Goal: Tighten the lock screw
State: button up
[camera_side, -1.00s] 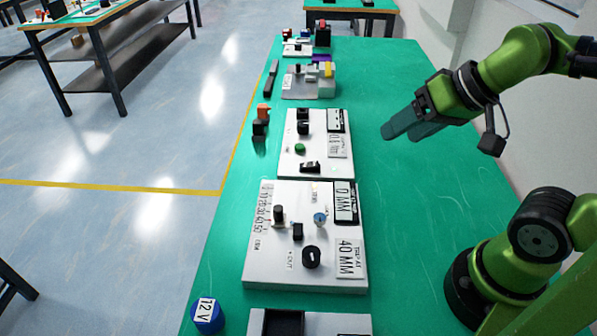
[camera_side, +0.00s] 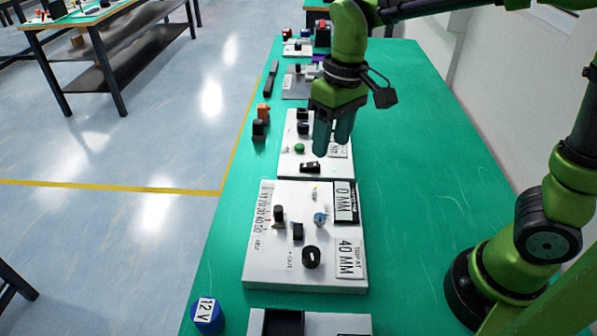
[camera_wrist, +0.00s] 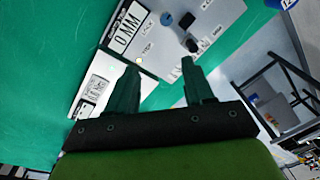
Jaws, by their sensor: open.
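The near white panel (camera_side: 262,272) carries a small blue-topped screw (camera_side: 320,218), which I take for the lock screw. It also shows at the top of the wrist view (camera_wrist: 167,18). A black slider knob (camera_side: 278,213) stands by a printed scale. A black block (camera_side: 297,231) and a black dial (camera_side: 311,257) are on the same panel, with a "0 MM" display (camera_side: 345,201) and a "40 MM" label (camera_side: 349,258). My gripper (camera_side: 332,150) points down, open and empty, above the second panel, beyond the screw. In the wrist view the fingers (camera_wrist: 159,63) are apart with nothing between them.
The second white panel (camera_side: 289,168) has a green button (camera_side: 299,148) and a black switch (camera_side: 310,167). A blue 12 V cylinder (camera_side: 208,316) stands at the near left edge. Black and orange parts (camera_side: 261,124) lie left. The green table (camera_side: 430,170) is clear on the right.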

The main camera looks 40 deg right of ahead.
jog(key=w+a+f+n+g+h, duration=0.2)
jog(key=w+a+f+n+g, duration=0.1)
jog(key=w+a, duration=0.2)
jog(key=g, duration=0.2)
send_near(320, 217)
jog(key=shift+n+h, duration=0.4)
jog(key=x, duration=0.8)
jog(key=shift+s+a+f, duration=0.1)
jog(key=shift+a+f, duration=0.2)
grip_shut()
jog(key=shift+t, duration=0.3)
